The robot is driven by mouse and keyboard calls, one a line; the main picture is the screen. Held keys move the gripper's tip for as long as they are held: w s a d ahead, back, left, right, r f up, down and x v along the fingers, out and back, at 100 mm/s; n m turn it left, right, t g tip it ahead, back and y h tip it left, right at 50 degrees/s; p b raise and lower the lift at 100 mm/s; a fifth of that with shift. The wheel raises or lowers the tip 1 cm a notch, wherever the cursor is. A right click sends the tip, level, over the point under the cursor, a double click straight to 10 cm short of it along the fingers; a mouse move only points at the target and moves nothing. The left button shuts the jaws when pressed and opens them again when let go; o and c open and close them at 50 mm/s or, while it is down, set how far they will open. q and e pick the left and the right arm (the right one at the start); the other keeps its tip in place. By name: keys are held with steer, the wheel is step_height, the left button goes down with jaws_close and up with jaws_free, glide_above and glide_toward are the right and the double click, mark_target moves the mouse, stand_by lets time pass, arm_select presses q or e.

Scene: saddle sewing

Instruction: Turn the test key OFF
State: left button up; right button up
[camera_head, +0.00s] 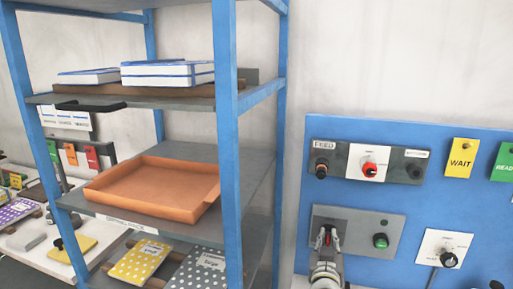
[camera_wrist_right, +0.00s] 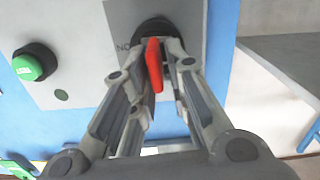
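A red key-like handle (camera_head: 327,237) sits on a grey panel (camera_head: 393,222) on the blue board, left of a green button (camera_head: 380,241). No label naming it as the test key can be read. My right gripper (camera_head: 328,243) is in front of it, with a finger on each side. In the right wrist view the red handle (camera_wrist_right: 154,65) stands nearly upright between the fingers (camera_wrist_right: 158,55), in front of a dark round base. A gap shows between the handle and one finger, so the gripper looks partly open. My left gripper is out of view.
The blue board (camera_head: 410,198) also carries a FEED knob (camera_head: 322,169), a red knob (camera_head: 369,169), a WAIT tag (camera_head: 460,158) and a black knob (camera_head: 448,260). A blue-framed shelf (camera_head: 228,150) with an orange tray (camera_head: 155,186) stands to the left.

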steer(key=shift+o, duration=0.3)
steer(key=shift+s, duration=0.2)
steer(key=v, duration=0.4)
steer(key=shift+s+a+f, duration=0.1)
steer(key=shift+s, duration=0.2)
steer(key=shift+m+b, duration=0.5)
steer(key=shift+b, duration=0.2)
